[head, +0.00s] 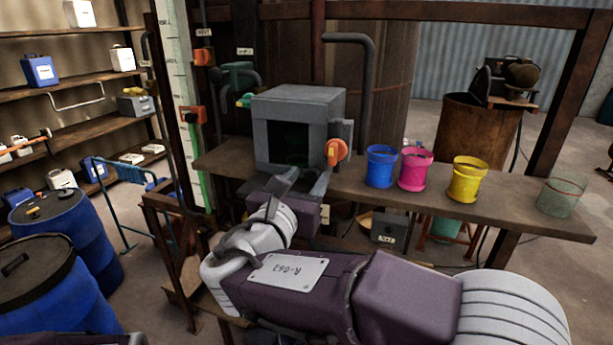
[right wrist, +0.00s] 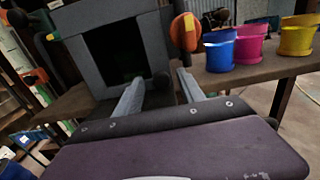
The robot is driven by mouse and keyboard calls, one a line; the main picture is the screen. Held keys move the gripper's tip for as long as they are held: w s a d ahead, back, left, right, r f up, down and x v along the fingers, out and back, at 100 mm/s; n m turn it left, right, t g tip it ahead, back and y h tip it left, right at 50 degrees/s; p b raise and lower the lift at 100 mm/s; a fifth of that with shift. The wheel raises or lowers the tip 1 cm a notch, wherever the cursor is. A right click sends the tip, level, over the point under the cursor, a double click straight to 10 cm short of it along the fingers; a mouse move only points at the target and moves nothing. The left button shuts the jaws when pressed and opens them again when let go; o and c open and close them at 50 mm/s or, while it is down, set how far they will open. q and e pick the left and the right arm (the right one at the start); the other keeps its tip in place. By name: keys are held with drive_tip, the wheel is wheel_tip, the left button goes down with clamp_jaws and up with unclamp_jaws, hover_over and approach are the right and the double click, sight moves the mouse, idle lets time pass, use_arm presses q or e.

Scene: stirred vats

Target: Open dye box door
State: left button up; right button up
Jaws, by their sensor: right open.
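The grey dye box (head: 298,103) stands on the bench. Its front is a grey frame around a dark square, and I cannot tell whether that is a door pane or an open front. An orange round knob (head: 337,150) sits at its right side; it also shows in the right wrist view (right wrist: 186,33). A small dark round knob (right wrist: 160,79) shows at the frame's lower right in the right wrist view. My right gripper (head: 303,179) is open just in front of the box's lower front, its fingers on either side of that small knob in the picture. My left gripper is out of view.
Blue (head: 381,166), pink (head: 415,170) and yellow (head: 467,180) cups and a clear greenish beaker (head: 561,194) stand right of the box on the bench (head: 510,215). Blue drums (head: 62,235) stand at left. A rusty barrel (head: 475,135) is behind the bench.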

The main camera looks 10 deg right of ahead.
drive_tip(key=shift+s+a, duration=0.1)
drive_tip(key=shift+s, duration=0.1)
drive_tip(key=shift+w, duration=0.15)
clamp_jaws()
idle(1.0)
